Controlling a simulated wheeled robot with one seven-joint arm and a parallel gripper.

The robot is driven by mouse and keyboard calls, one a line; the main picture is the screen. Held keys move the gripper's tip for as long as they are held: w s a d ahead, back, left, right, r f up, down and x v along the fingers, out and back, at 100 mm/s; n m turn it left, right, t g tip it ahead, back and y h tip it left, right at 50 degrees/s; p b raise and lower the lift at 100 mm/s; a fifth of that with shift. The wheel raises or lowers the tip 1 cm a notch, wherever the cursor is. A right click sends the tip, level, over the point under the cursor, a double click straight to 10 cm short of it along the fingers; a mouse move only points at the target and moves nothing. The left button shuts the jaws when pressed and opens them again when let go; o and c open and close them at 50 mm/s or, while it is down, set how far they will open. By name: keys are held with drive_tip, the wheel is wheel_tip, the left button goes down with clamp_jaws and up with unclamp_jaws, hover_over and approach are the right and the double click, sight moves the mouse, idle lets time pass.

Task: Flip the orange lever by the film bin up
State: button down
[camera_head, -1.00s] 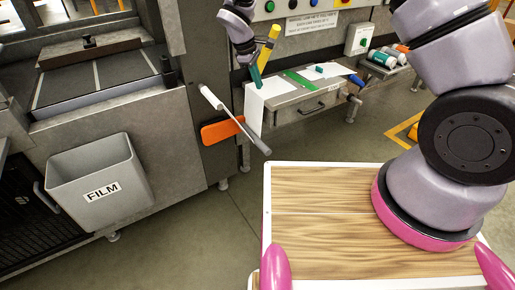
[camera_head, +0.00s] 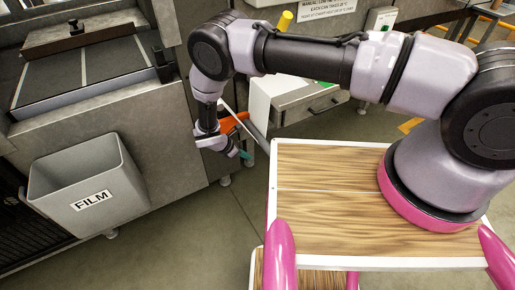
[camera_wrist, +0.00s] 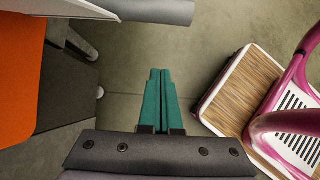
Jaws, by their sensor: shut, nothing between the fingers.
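The orange lever (camera_head: 234,122) is on the machine's side, right of the grey film bin (camera_head: 60,188) with its FILM label. My wrist and forearm cover part of it in the head view. A large orange surface, likely the lever, fills the left edge of the wrist view (camera_wrist: 20,85). My gripper (camera_head: 245,155) points down just below and in front of the orange part in the head view. In the wrist view its teal fingers (camera_wrist: 160,72) are together with nothing between them, over floor, to the right of the orange surface. I cannot tell whether they touch the lever.
A pale rod with a grey end (camera_head: 257,137) passes close by the lever. A grey bar (camera_wrist: 155,10) crosses the top of the wrist view. My pink-framed base with its wooden top is at the right. Open floor (camera_head: 225,225) lies between base and machine.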

drive_tip(key=w+d+f, duration=0.4)
drive_tip(key=d, duration=0.2)
drive_tip(key=shift+w+d+f, duration=0.15)
drive_tip(key=shift+w+d, duration=0.15)
idle(0.5)
drive_tip(key=shift+r, duration=0.35)
